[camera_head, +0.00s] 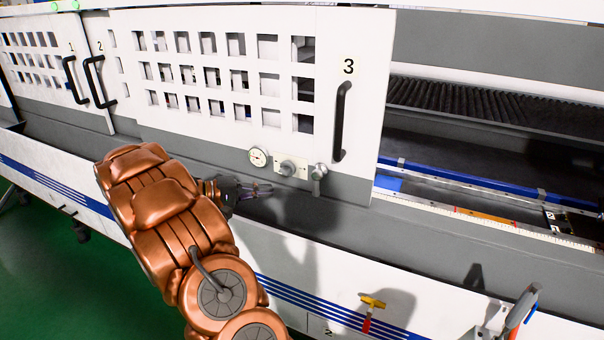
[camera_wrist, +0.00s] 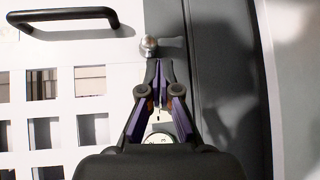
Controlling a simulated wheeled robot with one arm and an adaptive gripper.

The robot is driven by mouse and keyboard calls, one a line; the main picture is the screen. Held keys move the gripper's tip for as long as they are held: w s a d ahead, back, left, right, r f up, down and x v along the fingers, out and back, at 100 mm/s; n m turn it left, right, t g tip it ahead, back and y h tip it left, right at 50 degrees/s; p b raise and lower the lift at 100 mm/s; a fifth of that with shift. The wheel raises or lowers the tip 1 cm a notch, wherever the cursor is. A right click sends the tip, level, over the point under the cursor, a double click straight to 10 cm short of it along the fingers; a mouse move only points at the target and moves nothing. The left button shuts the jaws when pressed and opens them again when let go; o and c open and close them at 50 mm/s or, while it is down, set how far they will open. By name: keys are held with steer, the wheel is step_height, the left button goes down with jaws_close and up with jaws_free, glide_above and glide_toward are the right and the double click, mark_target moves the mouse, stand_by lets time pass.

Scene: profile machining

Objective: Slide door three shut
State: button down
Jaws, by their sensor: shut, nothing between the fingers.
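Door three (camera_head: 364,120) is a white panel with square windows, a grey lower band and a black "3". Its black bar handle (camera_head: 342,121) stands upright near the right edge; it also shows in the wrist view (camera_wrist: 65,14) at upper left. To the right of the door's edge the machine is open and its inside shows. My gripper (camera_head: 268,189) is in front of the door's lower band, left of and below the handle, apart from it. In the wrist view my gripper (camera_wrist: 159,64) has its fingertips together and empty, close to a metal knob (camera_wrist: 150,47).
A round gauge (camera_head: 258,157), a small valve (camera_head: 287,167) and a knob (camera_head: 319,172) sit low on the door. Doors one and two have handles (camera_head: 75,80) (camera_head: 99,81) at left. A yellow-and-red hammer (camera_head: 371,311) hangs on the machine's front. Green floor (camera_head: 45,270) is clear at left.

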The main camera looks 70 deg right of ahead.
mark_target(302, 175)
steer(key=shift+m+g+h, duration=0.4)
steer(key=shift+g+h, duration=0.2)
steer(key=shift+h, duration=0.2)
steer(key=shift+s+d+f+p, duration=0.15)
steer(key=shift+s+d+p, duration=0.7)
steer(key=shift+d, duration=1.15)
steer(key=shift+s+d+f+p, duration=0.1)
steer(key=shift+s+d+p, duration=0.75)
steer(key=shift+d, duration=1.1)
steer(key=shift+s+d+f+p, duration=0.15)
steer(key=shift+s+d+p, duration=0.3)
steer(key=shift+s+d, duration=1.15)
steer(key=shift+w+d, duration=0.4)
steer(key=shift+w, duration=0.05)
